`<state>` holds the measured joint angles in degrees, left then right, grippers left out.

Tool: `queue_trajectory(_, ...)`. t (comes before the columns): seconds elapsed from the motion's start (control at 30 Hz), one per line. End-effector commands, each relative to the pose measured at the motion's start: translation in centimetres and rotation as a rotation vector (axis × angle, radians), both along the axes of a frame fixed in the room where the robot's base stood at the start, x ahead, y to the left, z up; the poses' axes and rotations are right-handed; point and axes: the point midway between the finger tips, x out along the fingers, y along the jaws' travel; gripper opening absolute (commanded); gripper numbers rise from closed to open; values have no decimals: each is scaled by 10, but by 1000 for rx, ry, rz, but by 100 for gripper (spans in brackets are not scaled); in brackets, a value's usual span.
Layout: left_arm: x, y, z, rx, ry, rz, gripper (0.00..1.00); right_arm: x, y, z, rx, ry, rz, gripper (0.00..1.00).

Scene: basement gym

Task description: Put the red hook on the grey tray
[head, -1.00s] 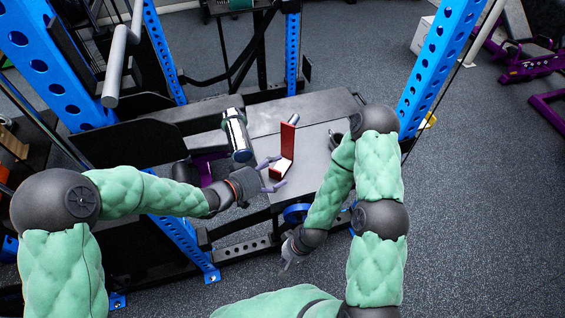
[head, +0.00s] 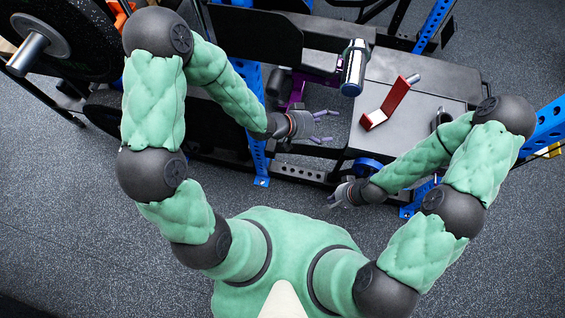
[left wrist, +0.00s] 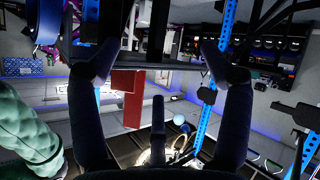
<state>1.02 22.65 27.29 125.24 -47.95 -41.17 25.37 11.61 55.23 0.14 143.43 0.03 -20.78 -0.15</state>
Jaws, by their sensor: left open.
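The red hook (head: 388,105), an L-shaped piece with an upright plate and a short foot, stands on a flat grey surface (head: 418,110). I cannot tell whether this surface is the grey tray or a bench top. My left gripper (head: 326,128) is open and empty, to the left of the hook with a gap between them. In the left wrist view the red hook (left wrist: 127,97) shows beyond the spread fingers, nearer the left one. My right gripper (head: 334,198) hangs low in front of the grey surface, and its fingers are too small to read.
A dark cup-like thing (head: 437,117) is at the right, by my right forearm. Blue rack posts (head: 434,25) and black benches (head: 255,35) surround the spot. Bare grey surface lies right of the hook.

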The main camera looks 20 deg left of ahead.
Motion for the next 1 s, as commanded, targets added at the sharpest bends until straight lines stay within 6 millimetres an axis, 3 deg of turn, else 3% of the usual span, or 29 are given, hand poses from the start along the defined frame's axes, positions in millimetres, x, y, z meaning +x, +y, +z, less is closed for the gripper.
queue_trajectory(0.03,-7,14,-29,41,81,52,79,0,0,0,0,0,0,0)
queue_trajectory(0.2,-48,57,-109,181,352,191,79,0,0,0,0,0,0,0)
queue_trajectory(0.4,-120,88,-169,295,654,279,79,0,0,0,0,0,0,0)
queue_trajectory(0.5,-147,94,-183,324,757,297,79,0,0,0,0,0,0,0)
queue_trajectory(0.6,-162,97,-189,338,813,308,79,0,0,0,0,0,0,0)
queue_trajectory(1.0,-167,97,-191,342,832,311,79,0,0,0,0,0,0,0)
